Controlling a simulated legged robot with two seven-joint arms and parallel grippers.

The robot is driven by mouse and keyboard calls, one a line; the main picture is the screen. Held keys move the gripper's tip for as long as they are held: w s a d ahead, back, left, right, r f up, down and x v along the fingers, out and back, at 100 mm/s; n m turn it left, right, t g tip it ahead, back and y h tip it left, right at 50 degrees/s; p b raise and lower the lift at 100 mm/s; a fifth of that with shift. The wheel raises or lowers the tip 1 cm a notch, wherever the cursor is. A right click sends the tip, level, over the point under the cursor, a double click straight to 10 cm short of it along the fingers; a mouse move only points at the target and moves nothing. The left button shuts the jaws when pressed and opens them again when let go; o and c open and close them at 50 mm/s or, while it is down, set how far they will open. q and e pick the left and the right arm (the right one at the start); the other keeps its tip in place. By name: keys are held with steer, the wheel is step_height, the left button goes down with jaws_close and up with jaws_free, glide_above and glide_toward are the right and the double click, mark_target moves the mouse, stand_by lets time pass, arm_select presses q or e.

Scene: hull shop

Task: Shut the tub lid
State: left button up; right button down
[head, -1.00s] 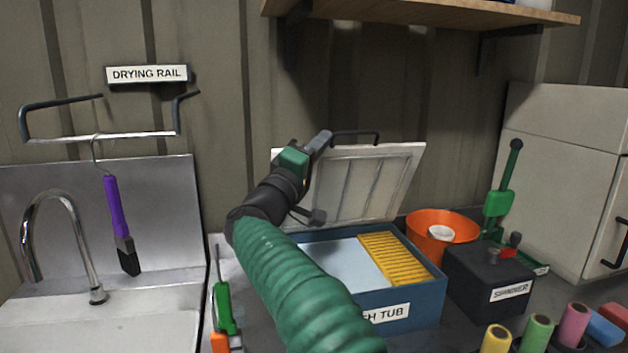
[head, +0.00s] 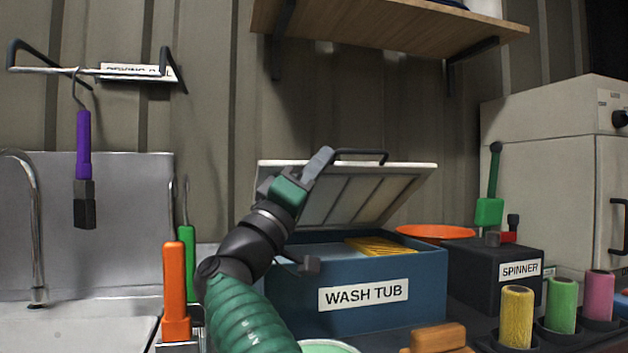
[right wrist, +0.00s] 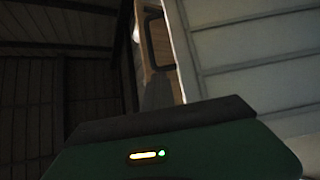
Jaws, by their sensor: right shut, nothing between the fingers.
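The blue wash tub (head: 420,275) stands on the counter in the head view, a yellow rack (head: 380,246) showing inside. Its white lid (head: 365,195) is raised and tilted forward over the tub, ribbed underside facing me. A dark handle (head: 360,153) rises at the lid's top edge. My right gripper (head: 318,162) is shut and empty at the lid's upper left, close to the handle; whether it touches the lid I cannot tell. In the right wrist view the lid (right wrist: 250,50) fills the right side, with the handle (right wrist: 160,40) beyond my gripper. My left gripper is out of view.
Coloured rollers (head: 517,315) stand at front right. An orange-handled tool (head: 174,285) stands by the sink at left. A wooden shelf (head: 390,25) hangs above the lid.

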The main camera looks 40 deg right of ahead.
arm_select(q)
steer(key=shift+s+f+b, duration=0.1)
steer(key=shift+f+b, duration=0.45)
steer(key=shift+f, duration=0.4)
arm_select(e)
steer(key=shift+s+f, duration=0.4)
steer(key=shift+f, duration=0.15)
